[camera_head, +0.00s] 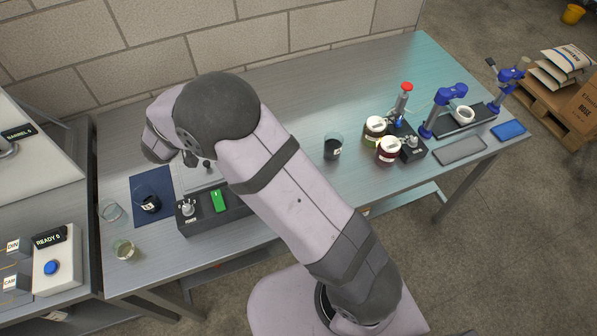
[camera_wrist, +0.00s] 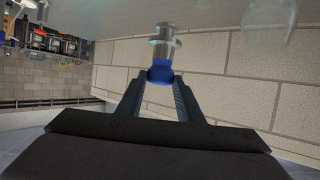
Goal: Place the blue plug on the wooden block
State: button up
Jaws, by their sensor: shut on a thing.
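The blue plug (camera_wrist: 159,74) shows in the wrist view between the tips of my gripper (camera_wrist: 160,80), which is shut on it. A silver stepped cylinder (camera_wrist: 162,43) extends straight beyond the blue part; I cannot tell whether it belongs to the plug. In the head view my own arm covers the plug and most of my gripper, at the left part of the bench near the wall. I cannot make out the wooden block in either view; my arm covers part of the bench.
A dark cup (camera_head: 149,203) stands on a blue mat (camera_head: 140,184) between clear glasses (camera_head: 112,211) and a box with a green switch (camera_head: 218,201). A beaker (camera_head: 333,147), lidded jars (camera_head: 389,152) and blue stands (camera_head: 447,96) are right. The back bench strip is clear.

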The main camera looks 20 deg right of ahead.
jog(key=s+d+m+g+h, duration=0.5)
jog(key=s+d+m+g, duration=0.3)
jog(key=s+d, duration=0.7)
notch_tip(320, 180, down, 6)
jog(key=s+a+p, duration=0.1)
jog(key=s, duration=0.1)
jog(key=shift+a+f, duration=0.2)
jog(key=shift+a, duration=0.2)
jog(key=shift+f+p, duration=0.1)
jog(key=shift+p, duration=0.2)
jog(key=shift+f+p, duration=0.5)
jog(key=shift+f, duration=1.5)
jog(key=shift+f, duration=0.15)
jog(key=o, duration=1.1)
jog(key=shift+o, duration=0.2)
